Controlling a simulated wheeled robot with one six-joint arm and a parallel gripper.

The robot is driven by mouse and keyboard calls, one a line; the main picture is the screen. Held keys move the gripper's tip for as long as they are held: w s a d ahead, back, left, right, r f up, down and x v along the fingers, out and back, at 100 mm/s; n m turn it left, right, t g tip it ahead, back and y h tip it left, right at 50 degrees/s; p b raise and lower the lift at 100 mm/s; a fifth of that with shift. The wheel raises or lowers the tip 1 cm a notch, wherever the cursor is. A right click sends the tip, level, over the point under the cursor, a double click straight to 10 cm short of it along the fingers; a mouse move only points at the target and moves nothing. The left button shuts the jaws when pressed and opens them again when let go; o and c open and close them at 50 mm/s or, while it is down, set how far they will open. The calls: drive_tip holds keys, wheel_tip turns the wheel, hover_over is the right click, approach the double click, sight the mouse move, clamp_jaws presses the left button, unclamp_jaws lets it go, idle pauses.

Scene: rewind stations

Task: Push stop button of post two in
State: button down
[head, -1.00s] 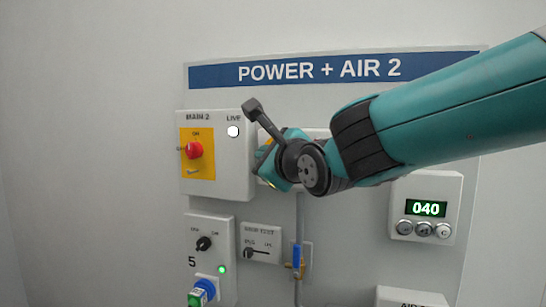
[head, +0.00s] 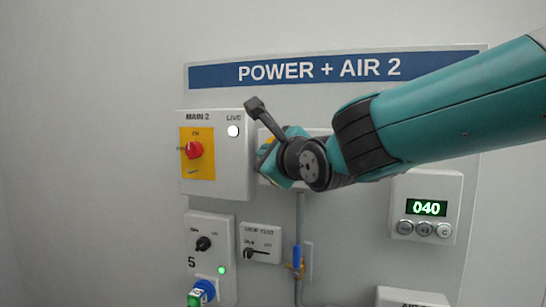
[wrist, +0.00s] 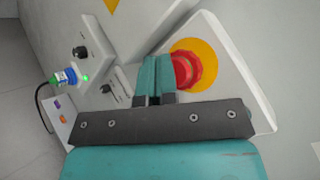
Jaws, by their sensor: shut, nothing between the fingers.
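The red stop button (wrist: 183,70) sits on a yellow disc on a pale box, seen in the wrist view. In the head view my arm mostly hides that box, and the red button does not show. My gripper (wrist: 156,60) is shut and empty. Its fingers are at the left side of the button in the wrist view, overlapping the yellow disc's edge. I cannot tell whether they touch the button. In the head view my gripper (head: 279,165) is in front of the box, right of the MAIN 2 switch box.
The MAIN 2 box (head: 234,170) has a red rotary switch (head: 194,150) and a lit white LIVE lamp (head: 233,131). Below are a selector (head: 203,243), a blue-handled valve (head: 297,254) and a green-and-blue plug (head: 201,293). A display box reading 040 (head: 427,208) is at right.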

drive_tip(key=shift+w+d, duration=0.2)
drive_tip(key=shift+w, duration=0.35)
idle(0.5)
drive_tip(key=shift+s+a+b, duration=0.3)
drive_tip(key=shift+s+b, duration=0.6)
drive_tip(key=shift+s, duration=0.05)
drive_tip(key=s+b, duration=0.1)
drive_tip(key=s+a+b, duration=0.1)
drive_tip(key=s, duration=0.1)
drive_tip(key=s+b, duration=0.1)
drive_tip(key=shift+s+a, duration=0.35)
drive_tip(key=shift+a, duration=0.05)
idle(0.4)
